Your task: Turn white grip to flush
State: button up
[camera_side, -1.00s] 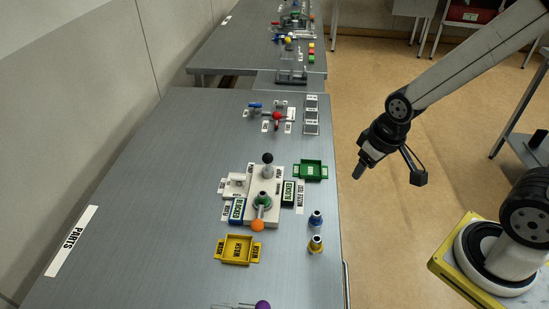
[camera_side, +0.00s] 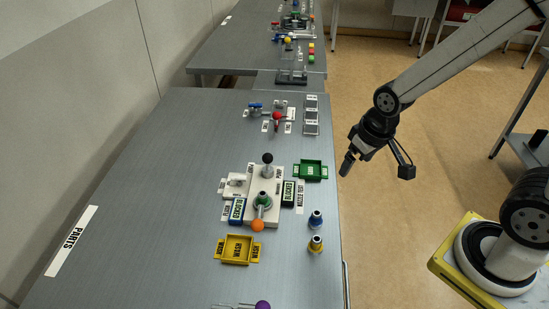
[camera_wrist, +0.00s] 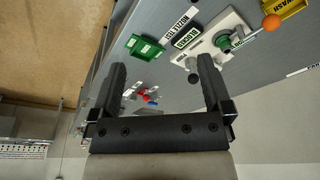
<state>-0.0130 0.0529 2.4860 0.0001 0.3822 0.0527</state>
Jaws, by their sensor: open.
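The white grip (camera_side: 237,180) sits on a small white plate at the left of the cream fixture (camera_side: 262,197) on the grey table, in the side view. The fixture also carries a black-knobbed lever (camera_side: 267,158) and a green-collared lever with an orange ball (camera_side: 257,225). My gripper (camera_side: 345,168) hangs in the air off the table's right edge, apart from everything. In the wrist view my gripper (camera_wrist: 162,85) is open and empty, with the fixture (camera_wrist: 215,45) beyond its right finger. I cannot make out the white grip there.
A green tray (camera_side: 309,170), a yellow tray (camera_side: 237,250) and two small fittings, blue (camera_side: 316,219) and yellow (camera_side: 316,243), surround the fixture. A red-handled valve (camera_side: 277,118) stands farther back. The table's left side is mostly clear.

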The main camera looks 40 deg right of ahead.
jog(key=w+a+f+m+g, duration=0.1)
jog(key=w+a+m, duration=0.15)
jog(key=w, duration=0.55)
jog(key=w+a+m, duration=0.1)
jog(key=w+a, duration=0.2)
jog(key=w, duration=0.4)
jog(key=m+g, duration=0.1)
jog(key=m, duration=0.4)
send_near(239, 176)
jog(key=shift+d+f+n, duration=0.25)
jog(key=shift+d, duration=0.15)
jog(key=shift+w+a+f+g, duration=0.3)
jog(key=shift+a+f, duration=0.1)
jog(key=shift+a, duration=0.05)
jog(key=shift+f, duration=0.1)
jog(key=shift+f, duration=3.8)
jog(key=c, duration=1.3)
